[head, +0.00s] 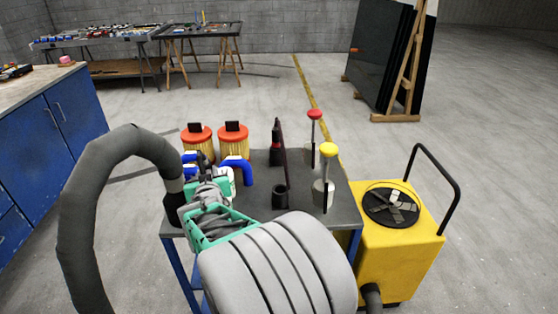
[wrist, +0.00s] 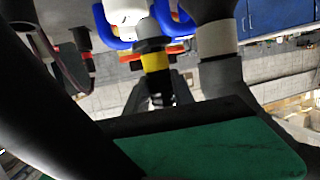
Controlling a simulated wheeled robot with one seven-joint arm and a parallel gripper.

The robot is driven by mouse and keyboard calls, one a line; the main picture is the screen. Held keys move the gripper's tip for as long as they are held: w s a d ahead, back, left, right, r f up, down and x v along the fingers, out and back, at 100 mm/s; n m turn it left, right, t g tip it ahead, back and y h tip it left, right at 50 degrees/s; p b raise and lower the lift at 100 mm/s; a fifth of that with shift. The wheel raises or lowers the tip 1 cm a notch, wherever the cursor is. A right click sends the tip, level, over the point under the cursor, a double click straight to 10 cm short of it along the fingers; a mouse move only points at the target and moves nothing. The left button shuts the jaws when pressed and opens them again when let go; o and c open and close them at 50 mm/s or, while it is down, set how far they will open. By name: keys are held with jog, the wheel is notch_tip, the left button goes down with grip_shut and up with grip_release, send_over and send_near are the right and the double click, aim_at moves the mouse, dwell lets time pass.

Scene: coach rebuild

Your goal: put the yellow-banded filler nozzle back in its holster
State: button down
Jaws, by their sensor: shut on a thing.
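The filler nozzle shows in the wrist view with its yellow band (wrist: 155,62) below a grey collar and a white body with blue parts. My gripper (wrist: 153,92) is shut on the nozzle, with dark fingers either side of its black lower part. In the head view my teal-and-grey gripper (head: 208,203) is over the left side of the cart and hides the band; the blue part (head: 237,165) shows beyond it. An open black cup (head: 280,196), which looks like the holster, stands on the cart to the right, apart from the nozzle.
A dark red upright plate (head: 283,145) stands beside the cup. Red (head: 314,115) and yellow (head: 328,150) knobs on rods stand further right on the cart (head: 340,192). Two orange-lidded canisters (head: 233,142) are behind. A thick grey hose (head: 75,205) loops left. A yellow wheeled unit (head: 400,255) stands right.

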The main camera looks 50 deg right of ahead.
jog(key=s+d+m+g+h+b, duration=0.1)
jog(key=s+d+m+g+h, duration=0.1)
jog(key=s+d, duration=0.35)
jog(key=s+d+r+m+g+h+b, duration=0.1)
jog(key=s+d+m+g, duration=0.1)
jog(key=d, duration=0.6)
jog(key=s+d+m+g+h+b, duration=0.1)
jog(key=s+d+m+g+h, duration=0.15)
jog(key=d, duration=0.35)
jog(key=shift+t+y, duration=0.25)
jog(key=shift+y, duration=0.1)
jog(key=shift+s+d+f+b, duration=0.15)
jog(key=shift+f+b, duration=0.35)
jog(key=shift+f, duration=0.55)
jog(key=shift+s+d+f+b, duration=0.15)
jog(key=shift+f+b, duration=0.3)
jog(key=shift+f, duration=0.6)
jog(key=shift+s+a+f+b, duration=0.15)
jog(key=shift+a+b, duration=0.2)
jog(key=shift+b, duration=0.15)
jog(key=shift+f+b, duration=0.5)
jog(key=shift+b, duration=0.2)
jog(key=shift+f+b, duration=0.65)
jog(key=shift+b, duration=0.2)
